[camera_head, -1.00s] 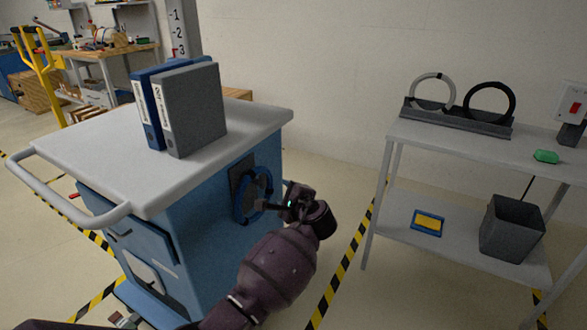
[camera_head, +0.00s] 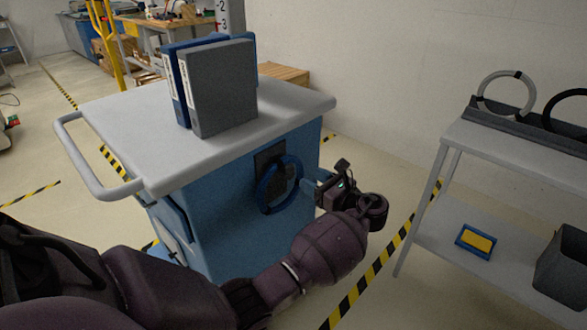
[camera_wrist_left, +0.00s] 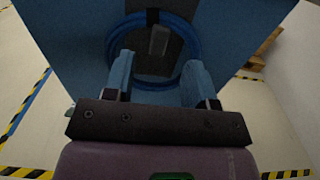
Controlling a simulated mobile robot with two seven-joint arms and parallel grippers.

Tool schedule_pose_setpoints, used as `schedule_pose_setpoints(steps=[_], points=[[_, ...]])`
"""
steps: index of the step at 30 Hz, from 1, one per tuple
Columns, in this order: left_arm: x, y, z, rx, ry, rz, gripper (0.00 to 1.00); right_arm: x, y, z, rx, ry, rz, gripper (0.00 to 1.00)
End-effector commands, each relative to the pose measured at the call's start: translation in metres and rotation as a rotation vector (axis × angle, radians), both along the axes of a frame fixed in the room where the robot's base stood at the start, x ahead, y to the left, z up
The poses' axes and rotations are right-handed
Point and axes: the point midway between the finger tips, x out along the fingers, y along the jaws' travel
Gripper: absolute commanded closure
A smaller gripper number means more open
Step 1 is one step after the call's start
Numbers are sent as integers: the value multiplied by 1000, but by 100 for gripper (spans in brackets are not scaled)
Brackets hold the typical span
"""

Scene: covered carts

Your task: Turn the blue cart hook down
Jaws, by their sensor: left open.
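The blue cart (camera_head: 235,225) stands left of centre with a pale grey top. On its side is a dark plate (camera_head: 262,160), with a blue ring or coil (camera_head: 265,196) hanging in front of it. In the left wrist view a short grey piece, seemingly the hook (camera_wrist_left: 158,41), shows upright against the dark plate inside the coil (camera_wrist_left: 186,29). My left gripper (camera_head: 307,187) is just right of the coil, facing the cart's side. In the left wrist view its blue fingers (camera_wrist_left: 158,72) are spread, with nothing held between them. My right gripper is not in view.
Blue and grey binders (camera_head: 225,88) stand on the cart top. A shelf table (camera_head: 520,155) at the right carries a rack with rings, a blue-and-yellow item (camera_head: 476,241) and a grey bin (camera_head: 565,265). Striped floor tape (camera_head: 375,270) runs between cart and shelf.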

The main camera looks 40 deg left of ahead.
Motion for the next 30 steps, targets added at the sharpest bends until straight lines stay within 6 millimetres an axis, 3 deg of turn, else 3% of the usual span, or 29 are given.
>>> schedule_pose_setpoints(steps=[6,13,27,30], points=[[2,39,-4,1,3,1,49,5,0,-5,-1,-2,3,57],[5,69,-3,0,2,-1,49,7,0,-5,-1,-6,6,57],[7,81,0,-1,-2,-3,49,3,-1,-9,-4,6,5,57],[7,80,0,-1,-2,-3,63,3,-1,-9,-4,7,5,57]])
